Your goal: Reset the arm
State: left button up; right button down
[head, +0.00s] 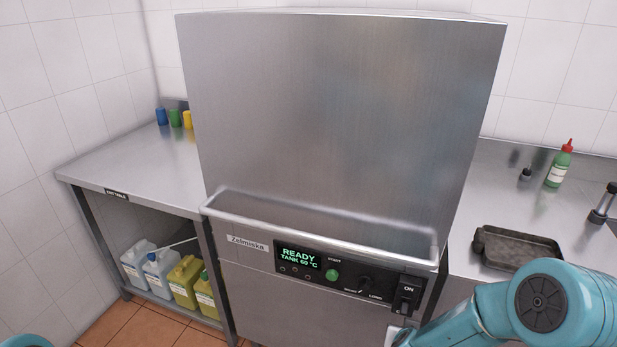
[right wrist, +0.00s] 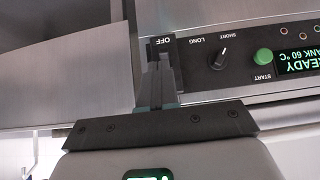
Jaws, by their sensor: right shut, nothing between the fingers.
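A large steel dishwasher (head: 340,110) stands in the middle of the head view, its hood down. Its display (head: 299,258) reads READY, TANK 60 °C in green. A black power switch (head: 407,293) with an ON label sits at the right end of the panel; an OFF label shows beside the switch in the right wrist view (right wrist: 161,43). My right gripper (right wrist: 160,68) is shut and empty, its fingertips right at the switch; I cannot tell whether they touch. My left gripper is out of view.
A green start button (head: 332,275) and a knob (head: 366,285) are on the panel. A side table (head: 140,170) with containers below is at left. At right, the counter (head: 490,185) holds a dark tray (head: 520,248) and a green bottle (head: 560,168).

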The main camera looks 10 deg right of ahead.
jog(key=s+a+f+n+g+y, duration=0.2)
jog(key=s+a+f, duration=0.4)
jog(key=s+a, duration=0.3)
jog(key=s+a+f+n+g+y, duration=0.2)
jog(key=s+a+f+g+y, duration=0.2)
jog(key=s+a, duration=0.6)
notch_tip(320, 180, down, 4)
jog(key=shift+s+a+r+g+y, duration=0.3)
jog(key=shift+s+g+y, duration=0.1)
jog(key=shift+y, duration=0.8)
